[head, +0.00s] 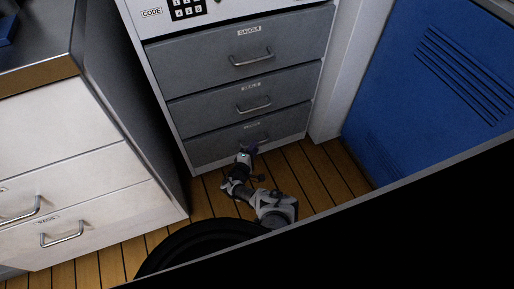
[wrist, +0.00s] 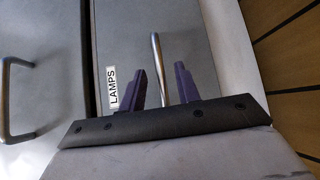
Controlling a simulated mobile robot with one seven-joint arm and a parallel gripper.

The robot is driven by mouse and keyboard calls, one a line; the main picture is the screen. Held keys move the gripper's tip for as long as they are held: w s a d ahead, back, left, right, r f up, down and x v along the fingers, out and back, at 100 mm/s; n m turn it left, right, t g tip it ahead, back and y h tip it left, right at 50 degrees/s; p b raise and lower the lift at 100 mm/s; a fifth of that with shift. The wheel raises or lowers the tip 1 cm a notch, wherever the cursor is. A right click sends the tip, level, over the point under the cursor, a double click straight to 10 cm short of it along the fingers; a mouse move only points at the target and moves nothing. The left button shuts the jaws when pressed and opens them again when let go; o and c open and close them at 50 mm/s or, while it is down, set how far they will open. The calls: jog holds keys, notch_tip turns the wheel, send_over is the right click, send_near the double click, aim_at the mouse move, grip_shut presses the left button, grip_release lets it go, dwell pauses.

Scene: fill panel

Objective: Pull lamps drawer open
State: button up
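The drawer labelled LAMPS (wrist: 112,60) fills the middle of the wrist view. In the head view it is the bottom drawer (head: 212,150) of the grey cabinet, its face about flush with the front; its label is too small to read there. Its metal bar handle (wrist: 158,60) stands between my gripper's two purple fingers (wrist: 162,84). The fingers are apart, with gaps visible on both sides of the bar. In the head view my gripper (head: 248,149) is low in front of this drawer and partly covers its handle.
Two more closed grey drawers, upper (head: 200,62) and middle (head: 205,107), sit above it. A white drawer unit (head: 90,185) stands at left and a blue locker (head: 420,90) at right. Wooden floor (head: 315,175) shows in front of the cabinet.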

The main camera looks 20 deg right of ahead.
jog(key=shift+b+x, duration=0.95)
jog(key=shift+x, duration=0.9)
grip_shut()
